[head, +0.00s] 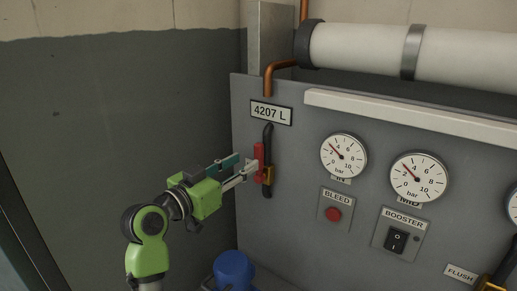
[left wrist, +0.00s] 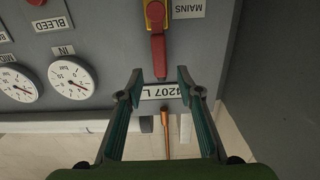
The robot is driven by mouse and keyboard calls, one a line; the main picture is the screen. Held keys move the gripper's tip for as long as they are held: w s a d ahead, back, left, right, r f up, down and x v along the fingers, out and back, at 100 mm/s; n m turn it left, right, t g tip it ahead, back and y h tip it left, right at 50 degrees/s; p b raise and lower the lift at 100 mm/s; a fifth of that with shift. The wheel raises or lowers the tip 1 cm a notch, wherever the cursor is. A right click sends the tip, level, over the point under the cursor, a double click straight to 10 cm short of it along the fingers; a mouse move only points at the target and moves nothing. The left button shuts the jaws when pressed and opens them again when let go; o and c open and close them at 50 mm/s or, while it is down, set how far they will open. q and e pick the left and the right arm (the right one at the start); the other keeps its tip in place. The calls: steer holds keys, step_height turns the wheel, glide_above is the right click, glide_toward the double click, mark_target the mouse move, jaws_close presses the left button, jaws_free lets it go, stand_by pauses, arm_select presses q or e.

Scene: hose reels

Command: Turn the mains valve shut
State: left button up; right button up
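The mains valve has a yellow-orange body (head: 268,175) and a red lever handle (head: 259,154), on a dark vertical pipe below the "4207 L" plate. In the left wrist view, which is upside down, the red handle (left wrist: 158,56) points towards that plate, in line with the pipe. The "MAINS" label (left wrist: 188,9) is beside the valve. My left gripper (head: 246,170) is at the valve. In the left wrist view its two fingers (left wrist: 160,72) are open, one on each side of the handle's free end, with gaps visible. My right gripper is not in view.
The grey panel carries dial gauges (head: 343,156), a red bleed button (head: 333,214) and a booster switch (head: 396,240) to the right. Another valve, by the "FLUSH" label (head: 461,273), is at the lower right. A blue object (head: 234,270) stands low in front. A wall closes the left.

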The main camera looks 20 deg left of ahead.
mark_target(257, 155)
arm_select(q)
steer(key=p+x, duration=0.1)
steer(key=x, duration=0.3)
steer(key=shift+w+d, duration=0.15)
steer(key=shift+w, duration=0.05)
steer(key=shift+p+x, duration=0.3)
steer(key=shift+x, duration=0.8)
steer(key=shift+w+f, duration=0.1)
steer(key=shift+w, duration=0.15)
steer(key=shift+w+d, duration=0.1)
steer(key=shift+w, duration=0.1)
steer(key=shift+w+f, duration=0.1)
jaws_close()
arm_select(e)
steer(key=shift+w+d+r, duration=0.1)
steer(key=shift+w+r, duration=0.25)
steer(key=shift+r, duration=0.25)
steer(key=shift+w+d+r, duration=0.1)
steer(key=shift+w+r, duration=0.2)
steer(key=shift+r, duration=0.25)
